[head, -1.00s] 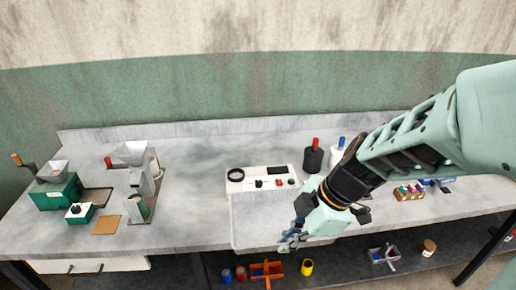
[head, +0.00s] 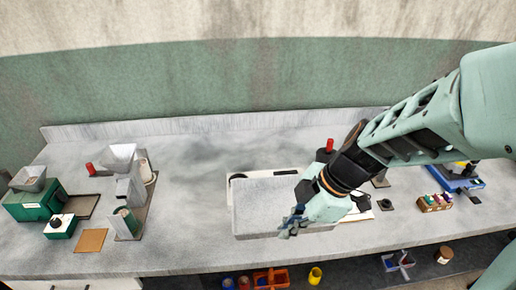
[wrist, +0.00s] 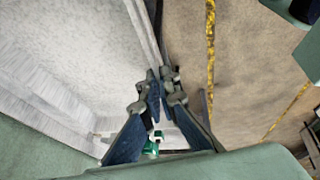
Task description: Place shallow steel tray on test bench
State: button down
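The shallow steel tray (head: 262,208) is a light grey, speckled rectangle in the middle of the head view, over the front part of the grey test bench (head: 190,235). I cannot tell if it touches the bench. My gripper (head: 289,224) is at the tray's front right part. In the wrist view, the tray (wrist: 75,50) fills the upper left, and its rim runs down to my gripper (wrist: 160,82). The fingers are close together on that rim. The tray hides most of a white device (head: 240,177) behind it.
A hopper machine (head: 130,185) and a green grinder (head: 35,200) stand at left. A red-capped dark bottle (head: 328,150), a rack of small bottles (head: 434,202) and a blue device (head: 458,180) are at right. A lower shelf holds an orange crate (head: 270,279).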

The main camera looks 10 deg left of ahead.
notch_tip(320, 180, down, 7)
jog(key=b, duration=0.6)
jog(key=w+a+f, duration=0.1)
jog(key=a+f, duration=0.2)
jog(key=a, duration=0.1)
jog(key=w+a+f, duration=0.1)
jog(key=a+f, duration=0.1)
jog(key=a, duration=0.2)
jog(key=w+a+f+p, duration=0.1)
jog(key=a+f, duration=0.2)
jog(key=a, duration=0.1)
jog(key=shift+a+f, duration=0.3)
jog(key=shift+f, duration=0.05)
jog(key=shift+x, duration=0.85)
jog(key=shift+a+f, duration=0.1)
jog(key=shift+f, duration=1.2)
jog(key=shift+f, duration=0.1)
jog(key=c, duration=2.2)
grip_release()
jog(key=shift+o, duration=0.2)
